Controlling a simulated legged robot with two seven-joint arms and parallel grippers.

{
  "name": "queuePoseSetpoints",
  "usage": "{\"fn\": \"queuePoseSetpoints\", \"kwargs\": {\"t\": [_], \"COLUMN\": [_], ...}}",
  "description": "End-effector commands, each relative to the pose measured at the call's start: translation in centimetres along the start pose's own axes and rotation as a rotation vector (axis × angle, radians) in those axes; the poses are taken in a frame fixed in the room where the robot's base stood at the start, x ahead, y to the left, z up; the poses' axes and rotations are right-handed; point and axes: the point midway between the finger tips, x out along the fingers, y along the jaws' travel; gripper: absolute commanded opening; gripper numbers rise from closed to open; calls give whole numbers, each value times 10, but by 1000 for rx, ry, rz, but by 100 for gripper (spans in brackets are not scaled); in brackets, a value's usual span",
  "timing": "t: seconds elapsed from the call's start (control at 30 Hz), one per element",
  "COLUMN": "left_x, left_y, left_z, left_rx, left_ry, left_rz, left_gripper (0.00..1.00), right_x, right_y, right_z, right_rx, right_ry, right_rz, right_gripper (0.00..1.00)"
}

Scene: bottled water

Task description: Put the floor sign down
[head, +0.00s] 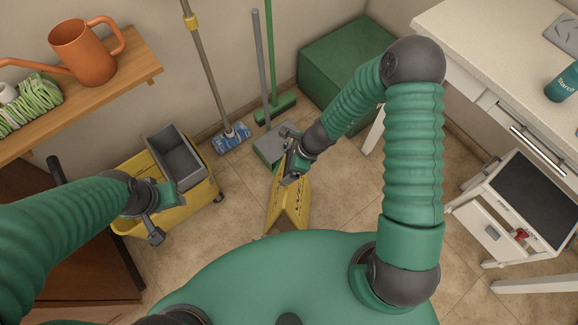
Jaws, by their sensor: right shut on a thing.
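The yellow floor sign (291,205) is in the middle of the head view, low over or on the tiled floor; I cannot tell whether its lower edge touches the tiles. My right gripper (292,170) is shut on the upper end of the sign and hides part of it. The near end of the sign is cut off by my green body. My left gripper (160,215) is at the left, over or in front of the yellow mop bucket (203,191). It seems empty, and its jaws are too small to read.
A mop (231,138), a grey-handled dustpan (272,147) and a green broom (275,107) stand by the back wall near a green box (345,60). A white table (480,50) and cabinet (478,220) are right. Open tiles (345,195) lie right of the sign.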

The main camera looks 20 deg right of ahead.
Motion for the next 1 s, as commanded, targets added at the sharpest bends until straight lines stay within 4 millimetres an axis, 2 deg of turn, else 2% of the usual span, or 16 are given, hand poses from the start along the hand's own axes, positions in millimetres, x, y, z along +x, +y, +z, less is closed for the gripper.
{"fn": "queuePoseSetpoints", "kwargs": {"t": [0.03,0.23,0.27,0.3,0.53,0.63,1.0], "left_x": [7,4,4,4,4,-3,-48], "left_y": [0,0,0,0,0,0,0], "left_z": [2,1,1,1,1,-1,-12], "left_rx": [0,0,0,0,0,0,0], "left_ry": [0,0,0,0,0,0,1], "left_rz": [0,0,0,0,0,0,0], "left_gripper": [47,47,47,47,47,47,47], "right_x": [6,4,4,4,3,-7,-97], "right_y": [0,0,0,0,0,-1,0], "right_z": [-1,0,-1,-1,-1,0,2], "right_rx": [-1,1,2,2,1,0,0], "right_ry": [-1,1,3,2,1,1,2], "right_rz": [-1,-2,-1,-1,-1,-3,-3], "right_gripper": [18,18,95,100,100,100,100]}}
